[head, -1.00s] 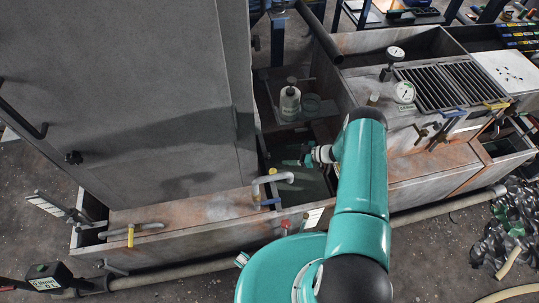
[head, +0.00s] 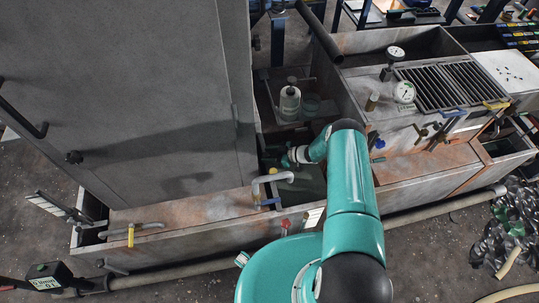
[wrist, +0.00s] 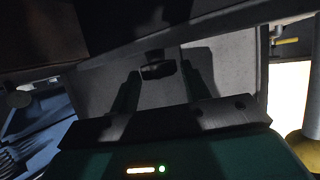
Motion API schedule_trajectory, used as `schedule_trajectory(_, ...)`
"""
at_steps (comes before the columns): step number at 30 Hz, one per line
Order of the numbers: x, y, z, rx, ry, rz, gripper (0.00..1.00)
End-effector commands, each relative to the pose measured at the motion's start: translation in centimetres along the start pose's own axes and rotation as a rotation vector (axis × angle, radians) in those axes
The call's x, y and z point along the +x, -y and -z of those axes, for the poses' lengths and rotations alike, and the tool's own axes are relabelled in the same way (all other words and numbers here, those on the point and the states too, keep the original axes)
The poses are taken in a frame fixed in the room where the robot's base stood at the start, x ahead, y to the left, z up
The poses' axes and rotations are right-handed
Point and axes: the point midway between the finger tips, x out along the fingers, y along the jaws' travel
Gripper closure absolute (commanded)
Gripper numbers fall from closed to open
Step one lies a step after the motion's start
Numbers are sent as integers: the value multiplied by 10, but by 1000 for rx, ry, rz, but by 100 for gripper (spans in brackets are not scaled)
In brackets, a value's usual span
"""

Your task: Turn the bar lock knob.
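My gripper (head: 271,162) is low beside the right side of the large grey cabinet (head: 150,100) in the head view, partly hidden in shadow. In the wrist view my gripper (wrist: 159,74) has its two green fingers apart, with a gap between them. A small dark knob-like part (wrist: 158,69) shows between and beyond the fingertips, against a pale grey surface. I cannot tell whether the fingers touch it. I cannot tell which is the bar lock knob.
A bent grey pipe handle (head: 272,183) stands just below my gripper in the head view. Pressure gauges (head: 404,92) and a slatted grate (head: 440,88) are at the right. A black bar handle (head: 22,110) is at far left.

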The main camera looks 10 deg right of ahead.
Motion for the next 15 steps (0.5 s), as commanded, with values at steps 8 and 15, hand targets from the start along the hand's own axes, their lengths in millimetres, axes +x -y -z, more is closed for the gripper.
schedule_trajectory(8, 0, 0, 0, 2, -1, -5, 83)
schedule_trajectory(15, 0, 2, 1, 50, -4, -117, 83)
